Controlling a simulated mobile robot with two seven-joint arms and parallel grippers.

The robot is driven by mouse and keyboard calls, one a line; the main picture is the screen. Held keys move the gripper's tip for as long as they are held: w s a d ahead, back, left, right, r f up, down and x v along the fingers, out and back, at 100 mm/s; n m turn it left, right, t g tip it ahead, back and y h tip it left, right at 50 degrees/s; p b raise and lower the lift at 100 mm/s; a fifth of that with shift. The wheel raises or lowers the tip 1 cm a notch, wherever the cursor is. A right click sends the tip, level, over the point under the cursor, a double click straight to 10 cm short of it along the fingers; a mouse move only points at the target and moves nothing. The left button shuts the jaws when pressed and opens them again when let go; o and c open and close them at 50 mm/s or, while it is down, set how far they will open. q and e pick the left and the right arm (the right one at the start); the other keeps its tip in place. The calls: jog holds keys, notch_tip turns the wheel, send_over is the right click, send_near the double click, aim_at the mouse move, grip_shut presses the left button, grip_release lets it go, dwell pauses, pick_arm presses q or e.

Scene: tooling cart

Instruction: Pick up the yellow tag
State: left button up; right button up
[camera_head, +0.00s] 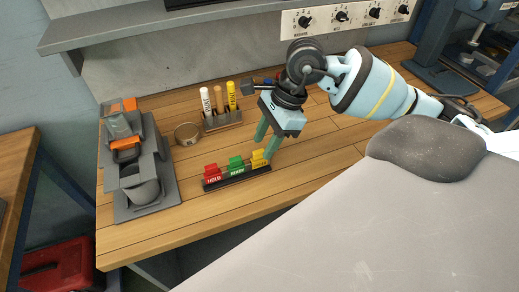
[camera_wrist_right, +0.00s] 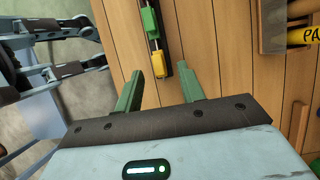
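The yellow tag (camera_head: 258,159) stands at the right end of a dark rack (camera_head: 237,178) on the wooden bench. A green tag (camera_head: 236,164) and a red tag (camera_head: 212,172) stand in the same rack to its left. My right gripper (camera_head: 267,141) points down at the yellow tag, its fingers apart and empty. In the right wrist view the yellow tag (camera_wrist_right: 158,64) shows at the gap between the open fingertips (camera_wrist_right: 160,74), with the green tag (camera_wrist_right: 150,23) beyond it. I cannot tell whether a finger touches the tag. My left gripper is not in view.
A holder (camera_head: 222,121) with several marker-like sticks stands behind the rack, beside a round ring (camera_head: 187,133). A grey organizer (camera_head: 151,192) fills the bench's left end. A grey shelf (camera_head: 150,29) overhangs the back. The bench's front strip is clear.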

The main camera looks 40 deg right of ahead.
aim_at(260, 151)
jog(key=x, duration=0.4)
jog(key=shift+a, duration=0.2)
jog(key=shift+r, duration=0.1)
grip_shut()
